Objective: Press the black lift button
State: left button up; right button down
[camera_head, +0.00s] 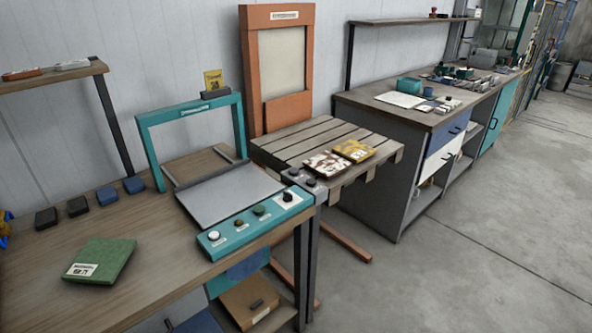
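A teal control panel (255,222) runs along the front of the teal-framed station on the wooden bench. It carries a white button (214,236), a brownish button (238,223), a green button (259,211) and a black knob (288,196) at its right end. Small dark round parts (310,181) sit at the near corner of the slatted lift table, just beyond the panel. The labels are too small to read, so I cannot tell which black part is the lift button.
A green labelled block (100,260) lies on the bench (150,260), with dark and blue blocks behind it. A grey plate (228,192) lies under the teal frame. Brown and yellow packages lie on the slatted table (320,136). The grey floor (470,250) at right is clear.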

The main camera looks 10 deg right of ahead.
aim_at(310, 181)
jog(key=i+l, duration=0.1)
jog(key=l, duration=0.3)
jog(key=i+l, duration=0.15)
jog(key=l, duration=0.25)
jog(key=i+l, duration=0.1)
jog(key=l, duration=0.3)
jog(key=i+u, duration=0.05)
